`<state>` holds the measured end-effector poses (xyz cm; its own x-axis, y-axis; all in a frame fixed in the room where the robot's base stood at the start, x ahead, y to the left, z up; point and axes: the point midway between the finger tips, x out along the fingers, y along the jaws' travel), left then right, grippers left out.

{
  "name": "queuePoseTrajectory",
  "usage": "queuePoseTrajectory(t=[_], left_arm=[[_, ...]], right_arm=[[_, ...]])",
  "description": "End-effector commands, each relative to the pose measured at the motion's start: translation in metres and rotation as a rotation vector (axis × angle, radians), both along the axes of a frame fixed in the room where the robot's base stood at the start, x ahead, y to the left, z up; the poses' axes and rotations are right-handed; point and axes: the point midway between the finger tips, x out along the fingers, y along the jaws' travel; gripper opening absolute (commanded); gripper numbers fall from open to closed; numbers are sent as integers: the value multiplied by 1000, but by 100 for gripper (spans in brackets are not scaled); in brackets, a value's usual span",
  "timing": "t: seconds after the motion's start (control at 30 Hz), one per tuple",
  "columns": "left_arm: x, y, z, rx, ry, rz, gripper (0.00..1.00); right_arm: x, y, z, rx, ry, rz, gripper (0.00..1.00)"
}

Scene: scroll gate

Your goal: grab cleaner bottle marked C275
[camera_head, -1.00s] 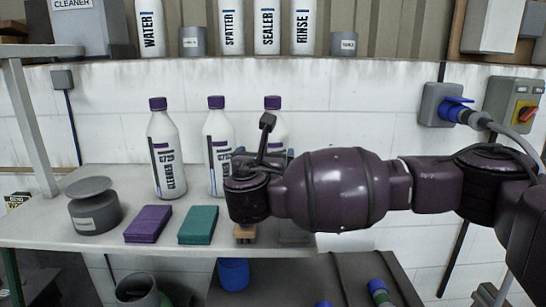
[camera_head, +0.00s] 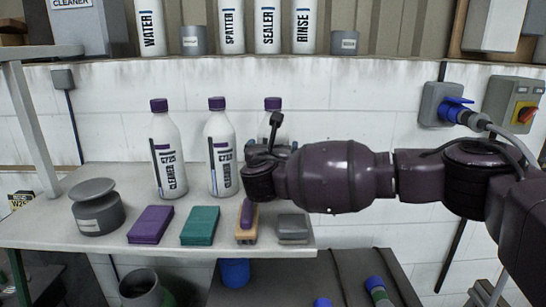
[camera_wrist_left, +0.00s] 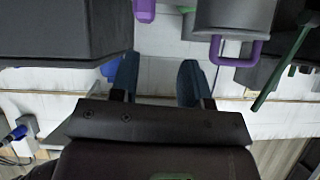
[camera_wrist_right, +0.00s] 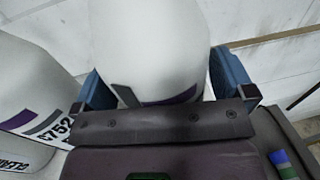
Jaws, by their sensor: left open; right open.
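Three white bottles with purple caps stand upright in a row at the back of the shelf. The left bottle (camera_head: 168,155) has a "CLEANER" label whose code I cannot read surely. The middle bottle (camera_head: 220,150) also shows in the right wrist view (camera_wrist_right: 28,95), where its code looks like C752. The right bottle (camera_head: 273,118) is mostly hidden behind my right gripper (camera_head: 272,150); its code is not readable. In the right wrist view this bottle (camera_wrist_right: 150,45) stands between the open fingers of my right gripper (camera_wrist_right: 165,83). My left gripper (camera_wrist_left: 158,82) is open and empty.
On the shelf (camera_head: 60,235) are a grey round container (camera_head: 97,215), a purple block (camera_head: 151,225), a teal block (camera_head: 200,226), a brush (camera_head: 247,222) and a grey block (camera_head: 293,228).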

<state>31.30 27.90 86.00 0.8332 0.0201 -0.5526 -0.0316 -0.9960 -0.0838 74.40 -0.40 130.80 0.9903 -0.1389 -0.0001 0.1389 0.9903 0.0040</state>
Motion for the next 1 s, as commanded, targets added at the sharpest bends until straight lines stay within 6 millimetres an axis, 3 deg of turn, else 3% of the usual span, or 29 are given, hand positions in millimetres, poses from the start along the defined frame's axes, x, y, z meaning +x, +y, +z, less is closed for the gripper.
queuePoseTrajectory(t=[0.13,0.4,0.77,1.0], left_arm=[[0,0,0,-1,0,1,43],[0,0,1,-1,-2,0,43],[0,0,0,-1,-3,0,43],[2,-1,-5,-1,-9,0,43]], right_arm=[[0,0,0,0,0,0,98],[0,0,0,0,0,0,57],[0,0,8,0,-2,0,57],[0,0,51,2,-4,-1,57]])
